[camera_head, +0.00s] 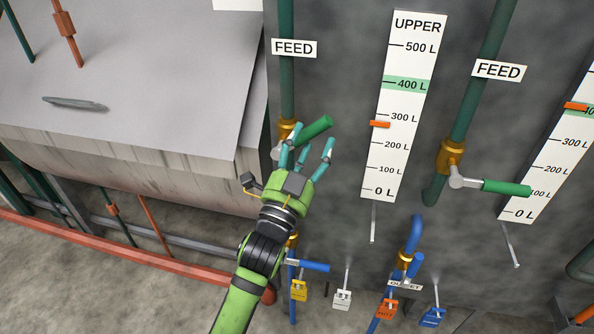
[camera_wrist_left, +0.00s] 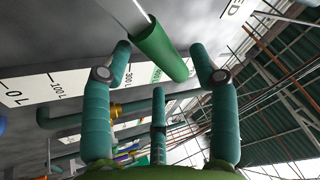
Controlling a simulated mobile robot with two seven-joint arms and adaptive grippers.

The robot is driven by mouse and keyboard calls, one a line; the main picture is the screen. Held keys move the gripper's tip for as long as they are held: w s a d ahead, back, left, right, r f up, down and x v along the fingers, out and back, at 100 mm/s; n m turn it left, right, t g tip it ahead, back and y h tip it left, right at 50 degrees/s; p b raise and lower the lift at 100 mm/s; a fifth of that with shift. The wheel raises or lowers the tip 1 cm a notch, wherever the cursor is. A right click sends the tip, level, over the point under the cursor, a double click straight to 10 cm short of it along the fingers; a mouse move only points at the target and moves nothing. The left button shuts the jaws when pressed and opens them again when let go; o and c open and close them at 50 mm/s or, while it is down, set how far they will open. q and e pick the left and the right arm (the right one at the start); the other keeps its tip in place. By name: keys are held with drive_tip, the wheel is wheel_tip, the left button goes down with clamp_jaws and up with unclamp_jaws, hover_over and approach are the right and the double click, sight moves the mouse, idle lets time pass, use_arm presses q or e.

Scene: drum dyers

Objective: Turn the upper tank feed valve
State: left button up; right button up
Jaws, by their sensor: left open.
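The feed valve left of the gauge marked UPPER (camera_head: 402,110) has a green lever handle (camera_head: 318,127) on a brass body, on a dark green pipe (camera_head: 287,85) labelled FEED. The handle points right and slightly up. My left gripper (camera_head: 306,148) is open, just below the handle, with its teal fingers around it. In the left wrist view the handle (camera_wrist_left: 160,52) lies between the spread fingertips, with a gap on either side. The gauge's orange marker (camera_head: 379,124) sits a little below 300 L, under the green 400 L band. My right gripper is out of view.
A second FEED valve with a green handle (camera_head: 507,188) stands at the right beside another gauge (camera_head: 560,150). Below are blue-handled valves (camera_head: 314,266) and several coloured padlocks (camera_head: 343,299). A grey metal drum housing (camera_head: 130,100) stands at the left.

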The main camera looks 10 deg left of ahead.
use_arm(q)
drive_tip(key=v, duration=0.8)
drive_tip(key=shift+s, duration=0.4)
drive_tip(key=shift+a+f, duration=0.1)
